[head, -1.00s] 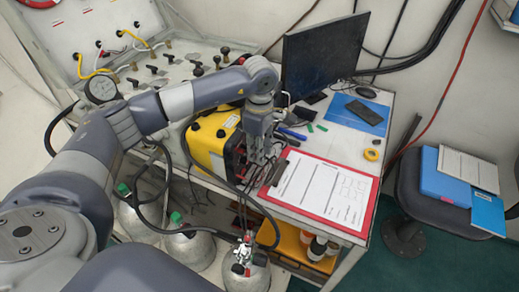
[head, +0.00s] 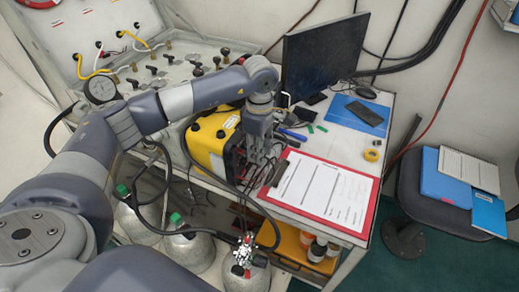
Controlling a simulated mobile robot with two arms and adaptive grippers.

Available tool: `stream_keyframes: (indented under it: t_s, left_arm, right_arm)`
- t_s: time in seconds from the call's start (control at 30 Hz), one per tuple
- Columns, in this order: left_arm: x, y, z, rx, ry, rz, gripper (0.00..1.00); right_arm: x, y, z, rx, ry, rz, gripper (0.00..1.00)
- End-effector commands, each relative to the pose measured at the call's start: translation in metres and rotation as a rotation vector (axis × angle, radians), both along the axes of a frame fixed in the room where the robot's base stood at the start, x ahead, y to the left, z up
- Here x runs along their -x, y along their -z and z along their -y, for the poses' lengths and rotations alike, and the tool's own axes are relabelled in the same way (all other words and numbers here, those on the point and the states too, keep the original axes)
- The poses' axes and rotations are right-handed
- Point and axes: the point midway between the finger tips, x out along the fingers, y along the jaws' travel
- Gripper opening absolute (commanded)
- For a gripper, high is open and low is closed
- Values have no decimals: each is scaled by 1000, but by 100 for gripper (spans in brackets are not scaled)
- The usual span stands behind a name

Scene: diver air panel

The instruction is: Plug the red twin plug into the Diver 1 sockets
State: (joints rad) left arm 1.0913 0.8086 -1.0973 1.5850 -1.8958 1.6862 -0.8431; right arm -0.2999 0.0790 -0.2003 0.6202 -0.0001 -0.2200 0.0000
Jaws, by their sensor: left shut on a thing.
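My left gripper (head: 257,158) points down beside the front face of the yellow box (head: 205,143), close to the clipboard's upper left edge. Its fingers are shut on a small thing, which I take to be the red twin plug. The fingers and the small scale hide its shape and its two pins. Dark cables hang and loop below the fingers. The box's dark front face is turned away, so I cannot make out the Diver 1 sockets or whether the plug touches them. My right gripper is out of view.
A red clipboard (head: 362,222) with paper lies right of the gripper. Behind are a monitor (head: 318,55), a blue sheet (head: 343,112) and a yellow tape roll (head: 371,155). A valve panel (head: 175,72) stands at the back left. Gas cylinders (head: 195,252) stand below.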

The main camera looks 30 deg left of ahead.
Motion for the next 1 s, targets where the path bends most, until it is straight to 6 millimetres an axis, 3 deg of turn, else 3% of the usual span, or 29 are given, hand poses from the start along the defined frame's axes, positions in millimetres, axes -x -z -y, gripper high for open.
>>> stream_keyframes:
  t_s: [1.0]
  left_arm:
    - [0,0,-8,0,0,1,6]
  right_arm:
    - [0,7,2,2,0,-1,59]
